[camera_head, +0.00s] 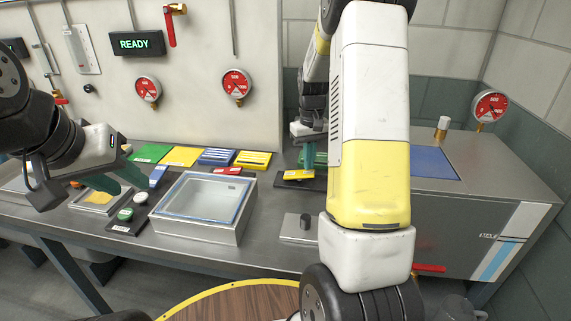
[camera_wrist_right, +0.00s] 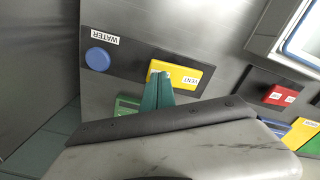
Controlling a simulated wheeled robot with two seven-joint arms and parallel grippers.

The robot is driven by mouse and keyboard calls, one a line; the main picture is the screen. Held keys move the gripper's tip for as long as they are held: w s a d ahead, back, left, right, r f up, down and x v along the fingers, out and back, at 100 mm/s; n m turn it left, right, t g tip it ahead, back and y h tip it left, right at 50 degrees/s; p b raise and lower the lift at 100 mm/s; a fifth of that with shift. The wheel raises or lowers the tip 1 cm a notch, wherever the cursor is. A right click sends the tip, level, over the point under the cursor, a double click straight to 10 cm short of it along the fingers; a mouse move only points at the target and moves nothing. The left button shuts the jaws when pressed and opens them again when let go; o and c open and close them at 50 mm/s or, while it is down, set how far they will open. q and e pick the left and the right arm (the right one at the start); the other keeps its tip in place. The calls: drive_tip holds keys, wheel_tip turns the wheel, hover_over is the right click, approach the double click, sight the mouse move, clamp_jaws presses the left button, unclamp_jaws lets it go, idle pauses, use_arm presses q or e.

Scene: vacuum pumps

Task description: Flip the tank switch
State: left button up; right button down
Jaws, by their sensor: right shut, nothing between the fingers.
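No label reading TANK can be made out in either view. My right gripper (camera_head: 308,160) is shut and empty, with its green fingertips at a yellow switch labelled VENT (camera_head: 298,175) on a dark panel. In the right wrist view the shut fingertips (camera_wrist_right: 158,78) overlap the left end of the yellow VENT switch (camera_wrist_right: 185,76); whether they touch it I cannot tell. A green block (camera_wrist_right: 127,106) is partly hidden beside the fingers. A red switch (camera_head: 227,171) sits on a neighbouring panel. My left gripper (camera_head: 115,162) looks open and empty over the left of the bench.
A blue round button labelled WATER (camera_wrist_right: 97,58) shares the VENT panel. A glass-lidded metal box (camera_head: 203,203) stands at the bench centre.

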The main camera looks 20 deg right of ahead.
sight(308, 173)
drive_tip(key=shift+f, duration=1.1)
idle(0.4)
drive_tip(key=shift+r, duration=3.5)
drive_tip(key=shift+r, duration=0.1)
drive_tip(key=s+a+r+t, duration=0.2)
drive_tip(key=s+a+r, duration=0.2)
drive_tip(key=s, duration=0.4)
drive_tip(key=s+a+r+t+y, duration=0.1)
drive_tip(key=s+a+r, duration=0.3)
drive_tip(key=s, duration=0.4)
drive_tip(key=s+a+r+t+y, duration=0.1)
drive_tip(key=s+a+r+t, duration=0.2)
drive_tip(key=s+a+r, duration=0.2)
drive_tip(key=s, duration=0.3)
